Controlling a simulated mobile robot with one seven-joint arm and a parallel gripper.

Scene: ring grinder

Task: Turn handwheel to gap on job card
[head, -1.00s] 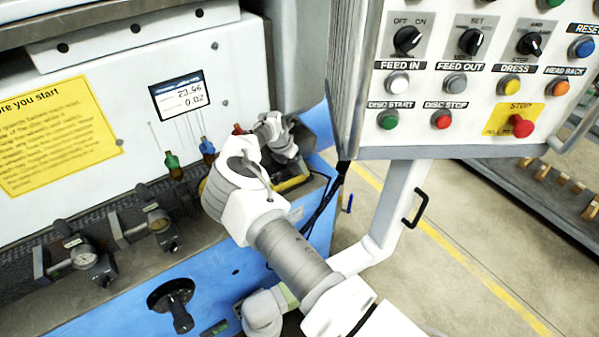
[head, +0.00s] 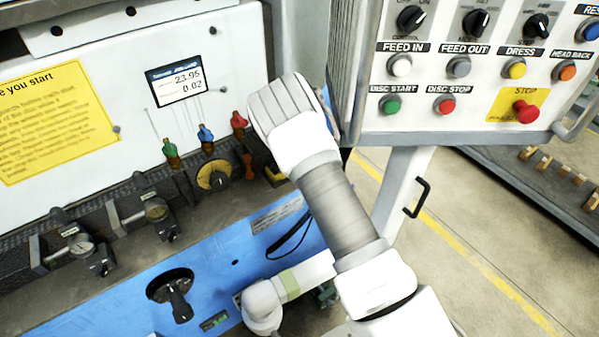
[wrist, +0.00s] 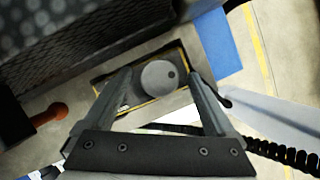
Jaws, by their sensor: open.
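A black handwheel (head: 170,285) with a crank knob sits on the blue machine front, at the lower left in the head view, clear of my arm. The small display (head: 177,80) above seems to read 23.95 and 0.02. In the wrist view my gripper (wrist: 160,75) is open, its two fingers apart. A grey round disc (wrist: 159,78) with a dark spot shows between the fingers, on a yellow-edged plate (wrist: 113,105); I cannot tell whether they touch it. In the head view my fingers are hidden behind my arm. I cannot make out a job card.
A button panel (head: 470,108) hangs right of my arm, with a red stop button (head: 525,112). A yellow notice (head: 55,120), dial gauges (head: 156,210), a yellow dial (head: 214,176) and coloured nozzles (head: 206,138) are on the left.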

